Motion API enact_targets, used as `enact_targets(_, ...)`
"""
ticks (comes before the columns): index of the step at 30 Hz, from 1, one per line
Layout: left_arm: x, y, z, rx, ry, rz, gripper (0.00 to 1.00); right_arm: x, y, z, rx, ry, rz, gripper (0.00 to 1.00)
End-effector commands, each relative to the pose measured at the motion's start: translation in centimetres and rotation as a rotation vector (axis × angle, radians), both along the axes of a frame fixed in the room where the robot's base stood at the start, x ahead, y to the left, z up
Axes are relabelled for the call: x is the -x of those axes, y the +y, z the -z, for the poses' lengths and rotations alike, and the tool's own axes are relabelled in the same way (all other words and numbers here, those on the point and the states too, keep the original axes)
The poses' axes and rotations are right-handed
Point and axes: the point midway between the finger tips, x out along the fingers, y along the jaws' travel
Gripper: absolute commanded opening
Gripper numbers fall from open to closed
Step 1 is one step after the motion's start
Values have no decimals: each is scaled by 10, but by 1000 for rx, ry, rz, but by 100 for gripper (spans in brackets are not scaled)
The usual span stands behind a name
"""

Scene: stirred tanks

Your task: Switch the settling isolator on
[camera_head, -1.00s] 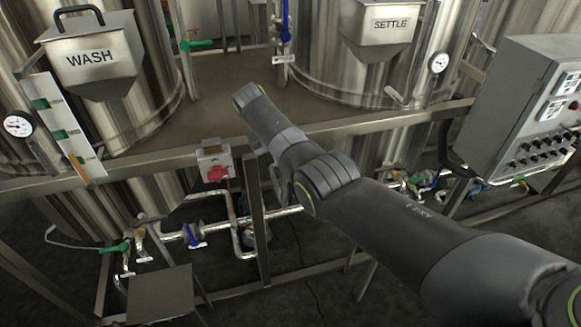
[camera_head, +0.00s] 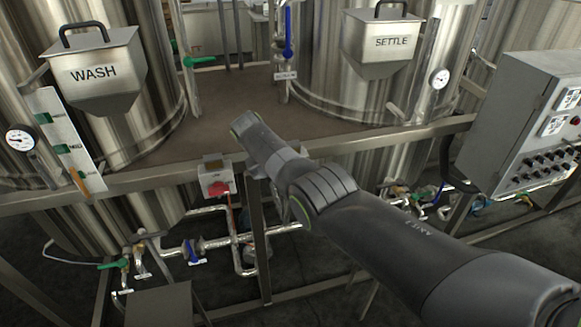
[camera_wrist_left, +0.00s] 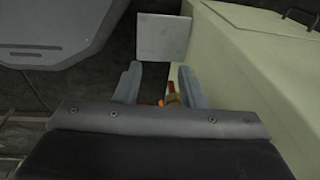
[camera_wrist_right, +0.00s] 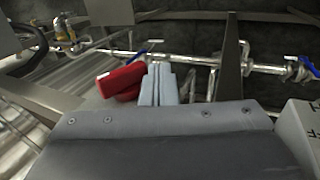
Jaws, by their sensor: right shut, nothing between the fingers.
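A grey isolator box (camera_head: 215,168) with a red handle (camera_head: 218,188) is fixed to the frame rail between the WASH and SETTLE tanks. Its label is too small to read. In the right wrist view the red handle (camera_wrist_right: 121,80) lies just left of my right gripper (camera_wrist_right: 159,68), slightly tilted. The fingers are shut and empty; I cannot tell whether they touch the handle. In the head view my right arm reaches in beside the box, and its fingers cannot be made out. My left gripper (camera_wrist_left: 159,72) is open in the left wrist view and out of the head view.
The WASH hopper (camera_head: 100,75) and SETTLE hopper (camera_head: 382,42) hang on steel tanks. A grey control panel (camera_head: 530,120) stands right. Pipes with a blue-handled valve (camera_head: 193,252) run below the rail. A pale cabinet (camera_wrist_left: 250,80) is beside my left gripper.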

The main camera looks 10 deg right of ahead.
Motion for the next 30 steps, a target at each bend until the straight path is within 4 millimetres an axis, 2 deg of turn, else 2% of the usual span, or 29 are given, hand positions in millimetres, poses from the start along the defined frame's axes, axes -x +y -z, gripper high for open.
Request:
enact_targets(9, 1, 0, 9, 0, 2, 0, 36, 0, 0, 6, 24, -2, 0, 0)
enact_targets(30, 2, 0, 9, 0, 3, 0, 36, 0, -1, 5, 25, -1, 0, 0)
